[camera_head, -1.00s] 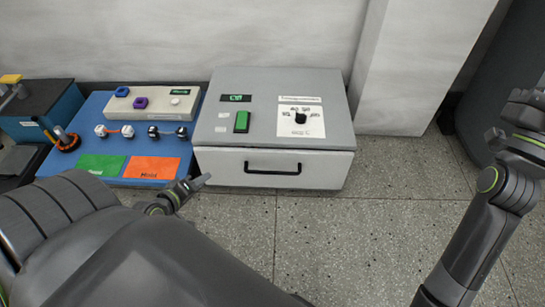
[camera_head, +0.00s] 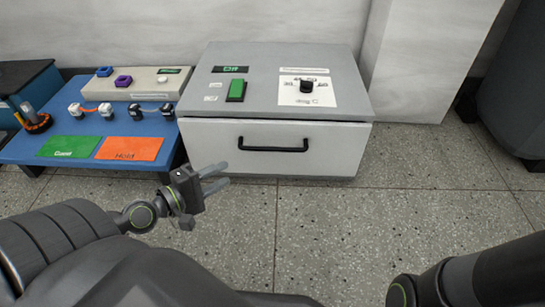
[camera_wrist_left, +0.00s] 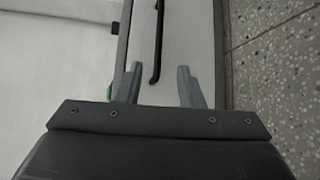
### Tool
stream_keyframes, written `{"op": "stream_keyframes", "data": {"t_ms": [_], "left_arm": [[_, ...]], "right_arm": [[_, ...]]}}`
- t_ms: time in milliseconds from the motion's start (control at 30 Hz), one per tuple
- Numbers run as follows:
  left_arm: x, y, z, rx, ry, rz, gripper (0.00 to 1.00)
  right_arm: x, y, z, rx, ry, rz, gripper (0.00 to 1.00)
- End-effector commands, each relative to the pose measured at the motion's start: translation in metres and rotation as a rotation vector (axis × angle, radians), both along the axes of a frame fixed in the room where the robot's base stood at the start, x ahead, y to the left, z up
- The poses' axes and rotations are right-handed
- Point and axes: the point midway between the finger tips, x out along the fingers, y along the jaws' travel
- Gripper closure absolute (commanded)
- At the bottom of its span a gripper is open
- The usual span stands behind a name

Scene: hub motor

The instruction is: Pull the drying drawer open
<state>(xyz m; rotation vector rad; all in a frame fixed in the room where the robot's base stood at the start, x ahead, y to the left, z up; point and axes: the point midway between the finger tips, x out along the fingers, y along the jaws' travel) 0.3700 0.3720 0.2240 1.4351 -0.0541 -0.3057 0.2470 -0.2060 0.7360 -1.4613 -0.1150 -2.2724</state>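The drying drawer (camera_head: 325,155) is the white front of a grey box-shaped unit, and it looks shut. Its black bar handle (camera_head: 273,145) runs across the upper middle of the front. My left gripper (camera_head: 219,178) is open and empty, in front of the drawer's left part, below and left of the handle. In the left wrist view, the two fingers (camera_wrist_left: 160,82) are apart, with the end of the handle (camera_wrist_left: 156,55) ahead between their tips, apparently not held. My right arm shows at the lower right; its gripper is out of frame.
The unit's top has a green switch (camera_head: 236,90), a display reading "Off" and a black dial (camera_head: 307,86). A blue board (camera_head: 90,122) with green and orange mats stands at the left. The speckled floor (camera_head: 400,215) in front is clear.

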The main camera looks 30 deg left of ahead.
Motion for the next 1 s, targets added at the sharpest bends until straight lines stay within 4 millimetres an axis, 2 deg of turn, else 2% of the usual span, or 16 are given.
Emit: {"op": "stream_keyframes", "data": {"t_ms": [567,767,1000], "left_arm": [[0.030,-0.009,0.001,-0.007,-0.005,0.000,0.66],[0.057,-0.015,-0.001,-0.007,-0.004,0.002,0.66],[0.097,-0.025,-0.010,-0.005,-0.005,0.000,0.66]], "right_arm": [[0.000,0.000,0.035,0.000,0.004,-0.003,0.64],[0.001,0.000,0.061,0.000,0.010,-0.006,0.64],[0.001,0.000,0.077,0.000,0.007,-0.008,0.64]]}}
